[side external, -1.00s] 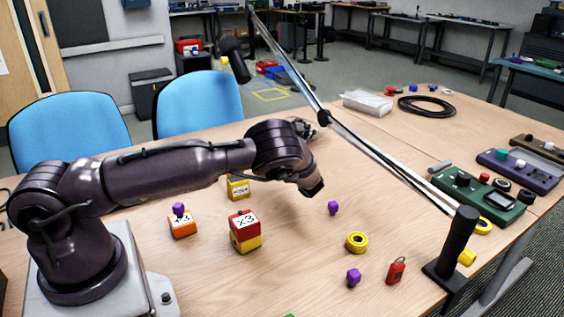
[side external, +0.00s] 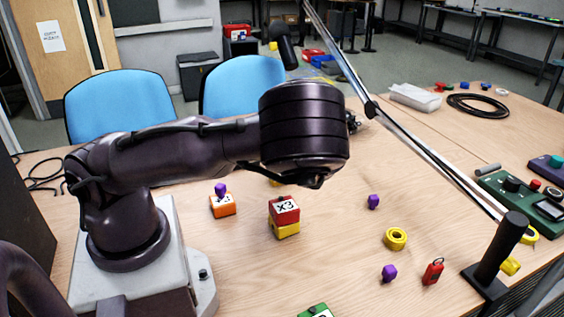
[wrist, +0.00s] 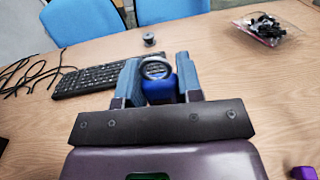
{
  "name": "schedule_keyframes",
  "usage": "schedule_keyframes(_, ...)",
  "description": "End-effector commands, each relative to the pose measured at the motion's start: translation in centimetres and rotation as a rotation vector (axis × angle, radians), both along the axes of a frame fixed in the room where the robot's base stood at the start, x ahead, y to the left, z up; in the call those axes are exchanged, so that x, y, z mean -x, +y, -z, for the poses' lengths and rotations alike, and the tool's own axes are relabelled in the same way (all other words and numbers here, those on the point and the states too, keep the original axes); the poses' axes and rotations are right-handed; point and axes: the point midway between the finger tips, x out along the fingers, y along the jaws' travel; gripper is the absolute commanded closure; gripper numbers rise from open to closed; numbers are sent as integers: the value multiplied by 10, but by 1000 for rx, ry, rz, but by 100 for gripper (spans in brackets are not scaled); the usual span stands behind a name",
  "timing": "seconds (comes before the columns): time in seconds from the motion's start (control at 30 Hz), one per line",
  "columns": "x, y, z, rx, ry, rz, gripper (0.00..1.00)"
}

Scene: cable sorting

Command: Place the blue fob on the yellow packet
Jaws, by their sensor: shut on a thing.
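My gripper (wrist: 158,72) has blue-grey fingers in the wrist view. It is shut on a blue fob (wrist: 159,90) with a round metal ring (wrist: 156,68) at its top. The fob sits between the fingers, above the table. In the side external view my arm's end hides the gripper and the fob. I cannot make out a yellow packet for certain. A yellow block (side external: 285,230) lies under a red block marked x3 (side external: 284,209). Another yellow thing shows only as a sliver below my arm.
A keyboard (wrist: 85,82), cables (wrist: 28,75) and a clear bag of dark parts (wrist: 265,29) lie on the table (wrist: 235,65). Purple pieces (side external: 373,202), a yellow ring (side external: 396,239) and a red tag (side external: 432,271) lie right of the blocks. A lamp base (side external: 496,258) stands at right.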

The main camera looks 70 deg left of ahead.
Motion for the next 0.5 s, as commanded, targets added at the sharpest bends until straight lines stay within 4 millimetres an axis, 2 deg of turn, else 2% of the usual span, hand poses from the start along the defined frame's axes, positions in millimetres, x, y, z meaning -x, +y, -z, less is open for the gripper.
schedule_keyframes(0.1, 39, 8, -16, -3, 3, -30, 90)
schedule_keyframes(0.2, 65, 17, -22, -3, 3, -67, 90)
schedule_keyframes(0.3, 79, 23, -20, -2, 3, -94, 90)
schedule_keyframes(0.37, 77, 26, -15, -2, 2, -94, 90)
schedule_keyframes(0.5, 57, 42, -3, -3, 1, -92, 90)
